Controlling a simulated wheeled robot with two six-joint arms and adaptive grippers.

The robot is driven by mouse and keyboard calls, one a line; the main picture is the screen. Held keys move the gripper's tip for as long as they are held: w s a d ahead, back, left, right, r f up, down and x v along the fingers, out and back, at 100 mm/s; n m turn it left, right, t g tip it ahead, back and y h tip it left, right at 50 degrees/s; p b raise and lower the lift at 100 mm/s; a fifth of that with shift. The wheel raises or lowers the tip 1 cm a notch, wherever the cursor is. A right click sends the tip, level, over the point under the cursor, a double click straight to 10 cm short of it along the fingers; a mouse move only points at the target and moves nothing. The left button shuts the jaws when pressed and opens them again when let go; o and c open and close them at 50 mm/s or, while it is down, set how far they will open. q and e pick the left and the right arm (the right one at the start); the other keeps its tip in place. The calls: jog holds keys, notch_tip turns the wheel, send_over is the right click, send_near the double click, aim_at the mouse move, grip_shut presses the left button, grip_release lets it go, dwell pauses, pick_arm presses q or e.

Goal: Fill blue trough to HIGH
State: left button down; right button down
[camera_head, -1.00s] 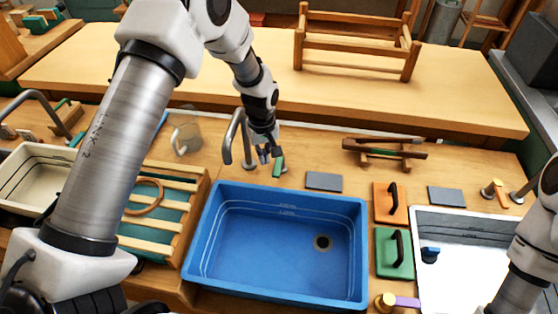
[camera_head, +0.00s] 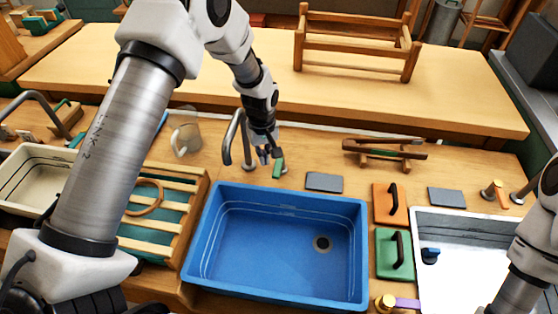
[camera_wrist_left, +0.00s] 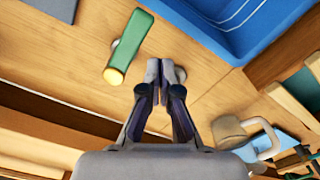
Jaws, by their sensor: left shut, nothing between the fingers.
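The blue trough (camera_head: 208,253) is in the middle of the head view. Lines run along its inner walls, a round drain (camera_head: 321,243) shows in its floor, and I see no water in it. A bent metal spout (camera_head: 230,143) stands behind its left back corner. A green lever (camera_head: 278,168) is beside the spout; in the left wrist view the green lever (camera_wrist_left: 130,45) has a yellow end. My left gripper (camera_head: 264,156) is shut and empty close to the lever, and its fingertips (camera_wrist_left: 166,68) appear apart from it. My right gripper is out of view.
A white basin (camera_head: 462,265) is at the right, partly behind my right arm. An orange block (camera_head: 382,212) and a green block (camera_head: 388,263), both with dark handles, lie between the basins. A slatted rack (camera_head: 165,215) is left of the trough. A grey pad (camera_head: 324,182) lies behind it.

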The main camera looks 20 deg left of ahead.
pick_arm(q)
jog(key=shift+f+b, duration=0.65)
jog(key=shift+f, duration=1.1)
jog(key=shift+w+d, duration=0.4)
jog(key=shift+d, duration=0.45)
jog(key=shift+w+d, duration=0.35)
jog(key=shift+d, duration=0.55)
jog(key=shift+w+d, duration=0.4)
jog(key=shift+d, duration=0.45)
jog(key=w+d+r+p, duration=0.1)
jog(key=w+d+r, duration=0.1)
jog(key=w+r, duration=0.2)
jog(key=w, duration=0.3)
jog(key=shift+d, duration=0.1)
